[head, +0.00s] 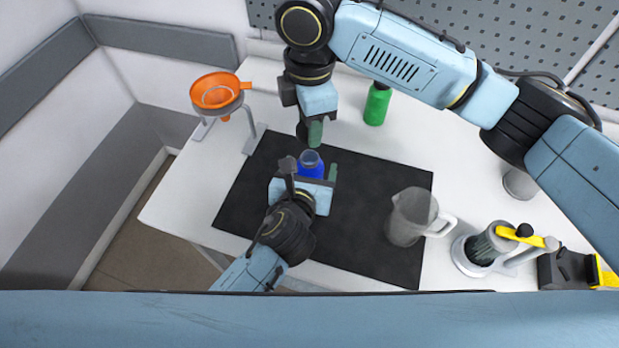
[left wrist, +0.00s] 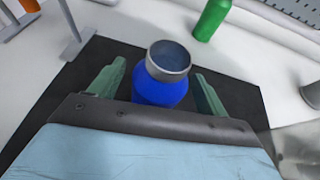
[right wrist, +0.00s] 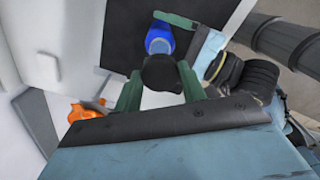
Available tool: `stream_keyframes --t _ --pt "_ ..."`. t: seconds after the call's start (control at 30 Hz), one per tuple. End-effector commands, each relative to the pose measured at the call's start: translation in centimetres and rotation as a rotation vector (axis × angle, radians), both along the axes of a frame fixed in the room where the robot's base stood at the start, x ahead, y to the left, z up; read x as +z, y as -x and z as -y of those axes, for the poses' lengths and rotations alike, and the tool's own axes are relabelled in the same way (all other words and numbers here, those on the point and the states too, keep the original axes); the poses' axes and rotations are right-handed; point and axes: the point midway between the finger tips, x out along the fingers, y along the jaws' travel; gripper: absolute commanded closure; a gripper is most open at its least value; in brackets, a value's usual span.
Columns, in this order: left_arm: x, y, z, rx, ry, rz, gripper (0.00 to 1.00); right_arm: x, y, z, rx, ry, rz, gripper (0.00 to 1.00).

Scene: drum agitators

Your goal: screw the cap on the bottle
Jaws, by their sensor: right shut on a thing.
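The blue bottle (head: 311,171) stands upright on the black mat, with a grey open neck at its top. In the left wrist view the bottle (left wrist: 160,92) is between the two fingers of my left gripper (left wrist: 158,88), with narrow gaps on both sides. My left gripper (head: 311,172) looks open around it. My right gripper (head: 309,132) is above and slightly behind the bottle, pointing down. In the right wrist view it (right wrist: 158,88) is shut on a dark round cap (right wrist: 162,73). The cap is apart from the bottle (right wrist: 160,40) and above it.
An orange funnel (head: 215,92) sits in a stand at the left. A green bottle (head: 377,104) stands at the back. A clear jug (head: 410,218) is on the mat (head: 355,255) to the right. A device with a yellow handle (head: 490,247) is at the far right.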

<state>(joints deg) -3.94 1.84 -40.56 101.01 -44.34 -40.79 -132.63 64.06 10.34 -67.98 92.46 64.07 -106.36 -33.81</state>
Motion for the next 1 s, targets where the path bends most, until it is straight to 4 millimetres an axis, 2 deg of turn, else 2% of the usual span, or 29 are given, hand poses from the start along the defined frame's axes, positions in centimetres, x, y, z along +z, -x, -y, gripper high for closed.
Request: stream_keyframes --t 0.07,0.47,0.63,0.9,1.0 --pt "0.0 0.0 0.0 0.0 0.0 0.0 0.35 0.0 0.0 0.0 0.0 0.0 0.0 0.8" --pt "0.0 0.0 0.0 0.0 0.0 0.0 0.87 0.0 0.0 0.0 0.0 0.0 0.0 0.8" --pt "0.0 0.0 0.0 0.0 -0.001 -0.001 0.87 -0.6 0.0 0.0 -0.001 0.0 -0.002 0.8" --pt "0.0 0.0 0.0 0.0 -0.001 -0.001 0.87 -4.5 0.0 0.1 -0.002 0.0 -0.004 0.8" --pt "0.0 0.0 0.0 0.0 -0.001 -0.001 0.87 -5.0 0.0 0.1 0.0 -0.001 -0.001 0.8"
